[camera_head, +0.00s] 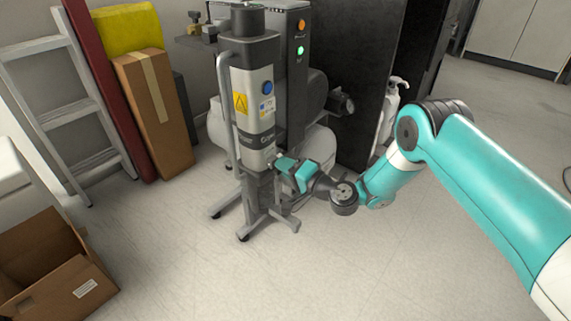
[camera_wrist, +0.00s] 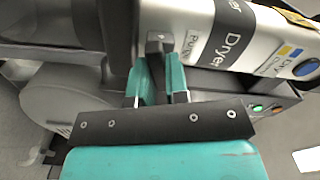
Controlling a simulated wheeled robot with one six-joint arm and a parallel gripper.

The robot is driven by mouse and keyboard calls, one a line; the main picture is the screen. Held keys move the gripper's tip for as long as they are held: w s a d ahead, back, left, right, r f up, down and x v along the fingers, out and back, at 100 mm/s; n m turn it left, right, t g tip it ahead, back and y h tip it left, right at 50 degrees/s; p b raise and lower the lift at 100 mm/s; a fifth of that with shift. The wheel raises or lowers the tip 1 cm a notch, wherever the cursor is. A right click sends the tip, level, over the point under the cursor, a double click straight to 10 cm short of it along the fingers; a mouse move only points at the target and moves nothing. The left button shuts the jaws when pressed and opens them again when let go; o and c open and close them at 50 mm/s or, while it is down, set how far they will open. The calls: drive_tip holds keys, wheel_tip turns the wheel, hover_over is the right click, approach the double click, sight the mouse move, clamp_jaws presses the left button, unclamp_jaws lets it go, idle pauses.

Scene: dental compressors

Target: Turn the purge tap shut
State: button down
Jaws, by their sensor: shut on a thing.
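The compressor's dryer column (camera_head: 254,105) stands upright, grey and silver with a yellow warning label and a blue button. My gripper (camera_head: 278,163) reaches its lower part from the right. In the wrist view, the teal fingers (camera_wrist: 161,92) are closed around a small dark grey piece, the purge tap (camera_wrist: 159,42), below the "Dryer" lettering. Most of the tap is hidden between the fingers, and its exact turn cannot be told. In the head view the tap is hidden by my gripper.
An orange and a green light (camera_head: 300,50) show on the panel behind the column. A dark partition (camera_head: 362,75) and a white bottle (camera_head: 388,112) stand to the right. Cardboard boxes (camera_head: 155,110) and a ladder (camera_head: 62,95) are at left.

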drive_tip(key=shift+f+m+p, duration=0.2)
drive_tip(key=shift+m+p, duration=0.2)
drive_tip(key=shift+m, duration=1.5)
drive_tip(key=c, duration=1.1)
unclamp_jaws()
